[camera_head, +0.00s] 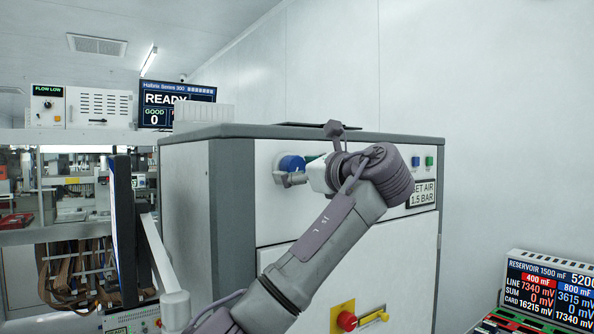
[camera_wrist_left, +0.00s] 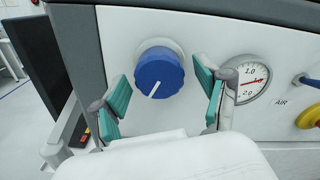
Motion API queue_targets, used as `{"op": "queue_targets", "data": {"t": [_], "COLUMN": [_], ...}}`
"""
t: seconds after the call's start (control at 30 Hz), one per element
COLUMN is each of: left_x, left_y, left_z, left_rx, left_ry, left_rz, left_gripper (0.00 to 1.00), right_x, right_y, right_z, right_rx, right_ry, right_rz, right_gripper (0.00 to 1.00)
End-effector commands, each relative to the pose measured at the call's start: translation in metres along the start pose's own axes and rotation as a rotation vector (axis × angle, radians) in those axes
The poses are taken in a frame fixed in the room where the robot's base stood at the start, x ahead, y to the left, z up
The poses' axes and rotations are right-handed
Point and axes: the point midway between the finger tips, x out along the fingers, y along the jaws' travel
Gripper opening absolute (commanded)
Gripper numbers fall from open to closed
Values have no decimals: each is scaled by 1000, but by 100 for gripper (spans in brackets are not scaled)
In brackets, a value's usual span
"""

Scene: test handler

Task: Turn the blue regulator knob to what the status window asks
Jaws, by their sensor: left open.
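The blue regulator knob (camera_head: 291,163) is on the grey-white cabinet front. In the left wrist view the knob (camera_wrist_left: 160,68) shows a white pointer mark aimed down and slightly left. My left gripper (camera_head: 285,179) is at the knob; in the wrist view its teal-padded fingers (camera_wrist_left: 162,78) are open, one either side of the knob, with gaps visible. A round gauge (camera_wrist_left: 247,80) with a red needle sits right of the knob. The status window (camera_head: 422,194) reads "1.5 BAR" under a line partly hidden by my arm, apparently "SET AIR".
A yellow plate with a red knob (camera_head: 346,321) is low on the cabinet. A yellow part (camera_wrist_left: 309,118) and blue fitting are right of the gauge. A dark monitor (camera_head: 122,215) stands left. A reservoir display (camera_head: 550,288) is at lower right.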

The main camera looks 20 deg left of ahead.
Motion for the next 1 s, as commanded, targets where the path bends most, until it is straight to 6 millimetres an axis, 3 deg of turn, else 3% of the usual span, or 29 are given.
{"op": "queue_targets", "data": {"t": [0.53, 0.7, 1.0], "left_x": [-101, -115, -117], "left_y": [-1, 0, 0], "left_z": [-1, -1, -1], "left_rx": [0, 1, 1], "left_ry": [0, 0, 0], "left_rz": [-4, -2, -1], "left_gripper": [74, 74, 74], "right_x": [0, 0, 0], "right_y": [0, 0, 0], "right_z": [0, 0, 0], "right_rx": [0, 0, 0], "right_ry": [1, 1, 1], "right_rz": [0, 1, 0], "right_gripper": [0, 0, 0]}}
